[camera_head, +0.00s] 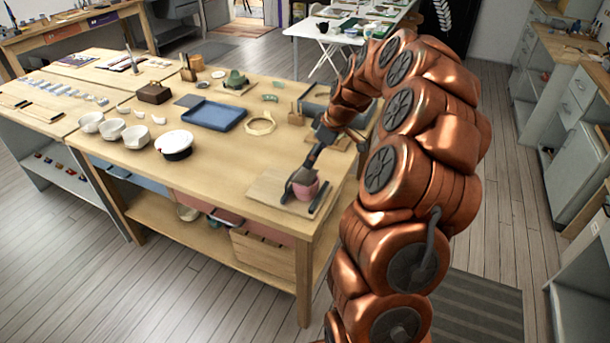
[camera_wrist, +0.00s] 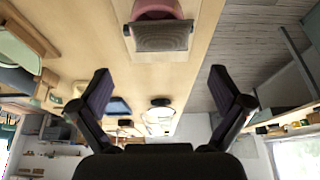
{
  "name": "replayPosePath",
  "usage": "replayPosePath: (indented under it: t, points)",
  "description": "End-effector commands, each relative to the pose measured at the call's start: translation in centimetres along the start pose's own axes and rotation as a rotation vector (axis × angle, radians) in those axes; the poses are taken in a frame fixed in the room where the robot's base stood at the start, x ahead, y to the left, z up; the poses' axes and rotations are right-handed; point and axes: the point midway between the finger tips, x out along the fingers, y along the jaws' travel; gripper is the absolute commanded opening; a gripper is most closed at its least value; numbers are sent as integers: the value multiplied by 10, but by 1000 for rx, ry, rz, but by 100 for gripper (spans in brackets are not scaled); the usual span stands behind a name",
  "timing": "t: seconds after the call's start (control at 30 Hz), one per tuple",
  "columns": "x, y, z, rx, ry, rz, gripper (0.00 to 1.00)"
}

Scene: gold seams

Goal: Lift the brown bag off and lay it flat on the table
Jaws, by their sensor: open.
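A pink vessel (camera_head: 306,190) stands on a pale wooden board (camera_head: 268,187) at the table's front right corner. In the wrist view the pink vessel (camera_wrist: 157,9) is cut by the top edge. A flat, textured grey-brown piece (camera_wrist: 162,37), which looks like the brown bag, lies against it. In the head view my gripper hides most of that spot, and I cannot make the bag out clearly. My gripper (camera_head: 303,194) is at the vessel, with dark fingers to either side of it. In the wrist view my gripper (camera_wrist: 160,80) is open, with nothing between its fingers.
On the table (camera_head: 240,190), a white-and-dark bowl (camera_head: 174,144), a blue tray (camera_head: 212,116), a pale ring (camera_head: 261,124) and a brown box (camera_head: 153,94) stand farther left and back. Bare tabletop lies between the bowl and the board.

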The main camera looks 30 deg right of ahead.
Motion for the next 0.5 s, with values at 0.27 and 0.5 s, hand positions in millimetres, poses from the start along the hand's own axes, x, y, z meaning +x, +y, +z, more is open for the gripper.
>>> replayPosePath:
  t: [0.27,0.5]
  points:
    - [20,3,2,-1,0,2,100]
    - [33,1,1,-1,1,2,100]
